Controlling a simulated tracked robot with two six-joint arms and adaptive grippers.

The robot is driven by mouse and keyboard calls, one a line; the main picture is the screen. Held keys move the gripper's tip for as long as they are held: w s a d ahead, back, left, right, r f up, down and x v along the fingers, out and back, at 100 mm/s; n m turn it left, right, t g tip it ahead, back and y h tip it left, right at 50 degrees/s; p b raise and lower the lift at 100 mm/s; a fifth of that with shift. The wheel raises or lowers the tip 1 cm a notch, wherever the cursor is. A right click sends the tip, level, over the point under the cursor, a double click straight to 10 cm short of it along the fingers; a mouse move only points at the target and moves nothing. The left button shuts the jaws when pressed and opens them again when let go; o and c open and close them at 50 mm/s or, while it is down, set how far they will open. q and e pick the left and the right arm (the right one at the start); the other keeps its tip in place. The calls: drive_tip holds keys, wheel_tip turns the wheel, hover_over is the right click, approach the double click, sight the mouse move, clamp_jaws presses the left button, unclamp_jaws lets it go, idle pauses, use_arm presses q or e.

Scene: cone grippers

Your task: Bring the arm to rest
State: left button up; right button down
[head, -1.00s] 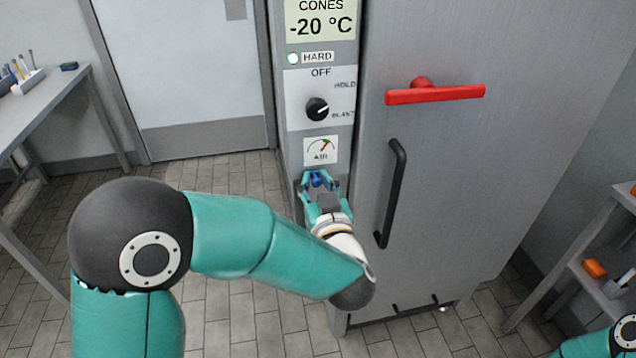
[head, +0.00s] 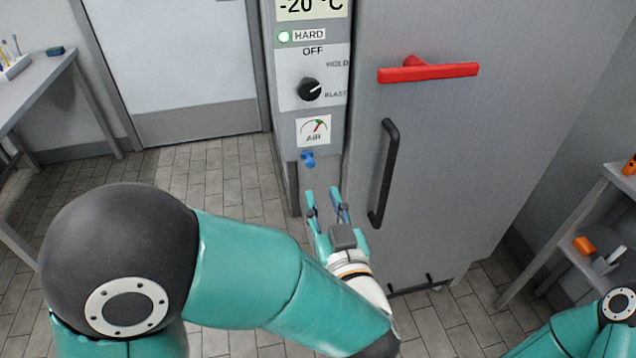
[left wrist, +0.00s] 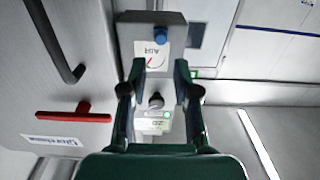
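My left gripper (head: 327,196) is open and empty in the head view, a little below and in front of the blue air valve (head: 308,159) on the cabinet's control column. The valve stands clear of the fingers. In the left wrist view my two fingers (left wrist: 159,75) are spread apart, with the blue valve (left wrist: 160,36) beyond them. My left arm (head: 250,270) comes in bent from the left. Only part of my right arm (head: 570,335) shows at the bottom right; its gripper is out of frame.
The tall grey cabinet has a red lever (head: 428,72) and a black door handle (head: 384,173). Its column carries a black knob (head: 309,89), an air gauge (head: 313,130) and a green lamp (head: 284,37). A table (head: 38,85) stands left, a shelf (head: 580,210) right.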

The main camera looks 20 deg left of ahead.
use_arm(q)
drive_tip(key=shift+s+d, duration=0.3)
drive_tip(key=shift+s, duration=0.3)
